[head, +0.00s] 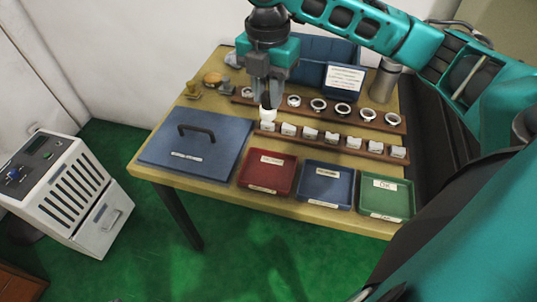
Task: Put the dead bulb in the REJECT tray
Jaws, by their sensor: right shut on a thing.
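A red tray (290,190), a blue tray (349,200) and a green tray (405,214) stand along the front edge. My left gripper is not in view.
A blue lidded box (151,149) with a handle lies left of the trays. Metal rings (342,109) sit on a wooden rack behind white blocks (331,136). A sign (344,78) and a metal cylinder (384,80) stand behind. A white machine (72,190) stands on the floor at left.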

